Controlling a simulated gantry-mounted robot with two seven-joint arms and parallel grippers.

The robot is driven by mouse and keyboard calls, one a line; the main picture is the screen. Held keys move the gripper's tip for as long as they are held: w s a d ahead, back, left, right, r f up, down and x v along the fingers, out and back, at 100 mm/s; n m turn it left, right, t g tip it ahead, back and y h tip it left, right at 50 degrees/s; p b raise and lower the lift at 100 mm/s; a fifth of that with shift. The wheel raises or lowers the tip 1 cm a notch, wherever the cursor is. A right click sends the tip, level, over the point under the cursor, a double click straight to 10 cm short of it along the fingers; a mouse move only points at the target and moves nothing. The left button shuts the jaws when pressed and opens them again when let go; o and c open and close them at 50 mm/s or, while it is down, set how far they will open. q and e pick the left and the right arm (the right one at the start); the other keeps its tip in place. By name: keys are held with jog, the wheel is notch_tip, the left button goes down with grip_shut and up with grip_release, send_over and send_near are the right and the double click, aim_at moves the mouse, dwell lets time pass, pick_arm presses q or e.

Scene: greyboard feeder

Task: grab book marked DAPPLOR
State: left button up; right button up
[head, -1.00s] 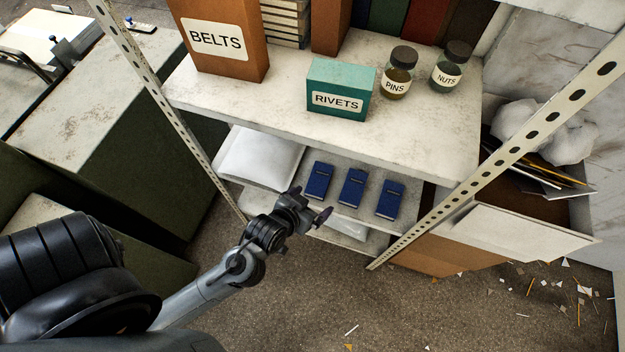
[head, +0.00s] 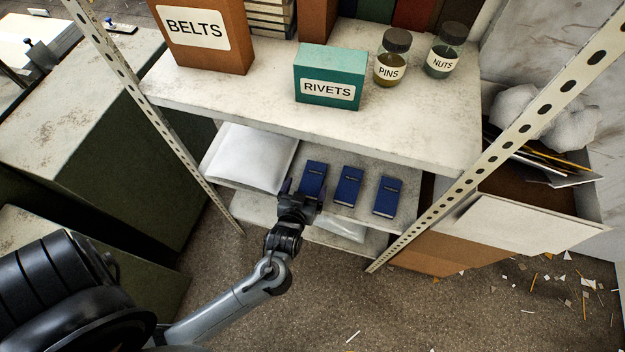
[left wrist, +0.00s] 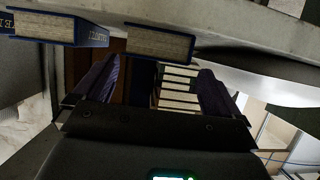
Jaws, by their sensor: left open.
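Three dark blue books lie in a row on the lower shelf in the head view: the left book (head: 314,176), the middle book (head: 348,187) and the right book (head: 388,196). Their cover marks are too small to read, so I cannot tell which says DAPPLOR. My left gripper (head: 304,192) is open at the near end of the left book, its fingers toward that book. In the left wrist view the open fingers (left wrist: 155,75) show below two blue books, one at top left (left wrist: 55,30) and one at top centre (left wrist: 150,45). I see no book gripped. My right gripper is not in view.
A white packet (head: 253,157) lies left of the books. The upper shelf (head: 405,130) overhangs them and carries a RIVETS box (head: 330,78) and jars. Perforated posts (head: 185,150) stand at both sides. A cardboard box (head: 430,250) is at right.

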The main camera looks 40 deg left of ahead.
aim_at(312, 180)
pick_arm(q)
jog(key=shift+w+f, duration=0.25)
jog(key=b+x, duration=0.2)
jog(key=x, duration=0.1)
jog(key=shift+w+d+f, duration=0.15)
jog(key=shift+w+d, duration=0.05)
jog(key=shift+d, duration=0.05)
jog(key=shift+w+a+f, duration=0.15)
jog(key=shift+w+a, duration=0.2)
jog(key=shift+w, duration=0.2)
jog(key=c, duration=1.1)
